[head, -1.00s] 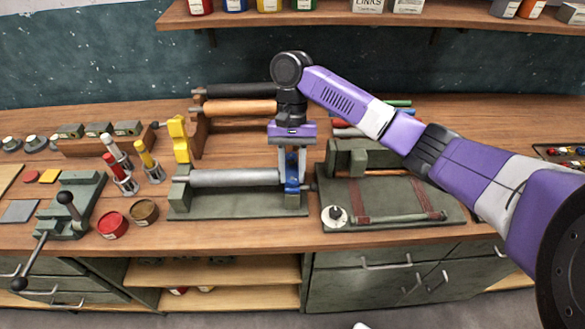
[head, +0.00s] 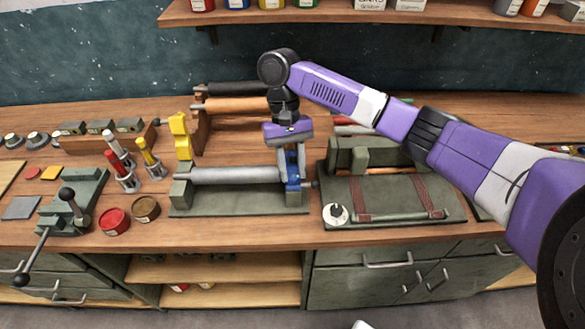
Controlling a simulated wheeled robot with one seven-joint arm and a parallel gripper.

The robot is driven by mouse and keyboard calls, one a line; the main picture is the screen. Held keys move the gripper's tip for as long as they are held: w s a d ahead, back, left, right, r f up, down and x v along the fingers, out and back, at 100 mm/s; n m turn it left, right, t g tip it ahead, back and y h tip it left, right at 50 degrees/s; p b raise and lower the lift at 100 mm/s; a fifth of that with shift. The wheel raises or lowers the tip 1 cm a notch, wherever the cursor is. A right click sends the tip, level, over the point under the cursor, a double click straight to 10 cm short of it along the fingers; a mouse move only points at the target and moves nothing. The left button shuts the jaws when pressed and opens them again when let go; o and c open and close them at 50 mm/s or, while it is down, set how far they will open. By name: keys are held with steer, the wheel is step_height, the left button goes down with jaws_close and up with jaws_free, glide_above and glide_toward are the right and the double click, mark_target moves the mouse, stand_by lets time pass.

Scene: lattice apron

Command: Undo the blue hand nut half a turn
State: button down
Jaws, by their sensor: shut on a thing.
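The blue hand nut (head: 293,184) is at the right end of a grey roller (head: 237,175), which lies level on a green stand (head: 239,205) on the bench. My gripper (head: 292,183) points down from above at that end, with its jaws shut on the nut. The fingers and wrist cover part of the nut, so its exact shape and turn angle are hard to see. My wrist is tilted a little.
A green fixture with brown straps (head: 391,203) stands close to the right. A yellow bracket (head: 181,136) and a rack with an orange roller (head: 240,106) stand behind. Red (head: 113,221) and brown (head: 145,209) tins sit left. A shelf (head: 380,15) hangs above.

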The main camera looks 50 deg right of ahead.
steer(key=c, duration=1)
jaws_free()
steer(key=shift+c, duration=0.2)
steer(key=v, duration=0.7)
steer(key=shift+r+b, duration=0.35)
steer(key=shift+w, duration=0.15)
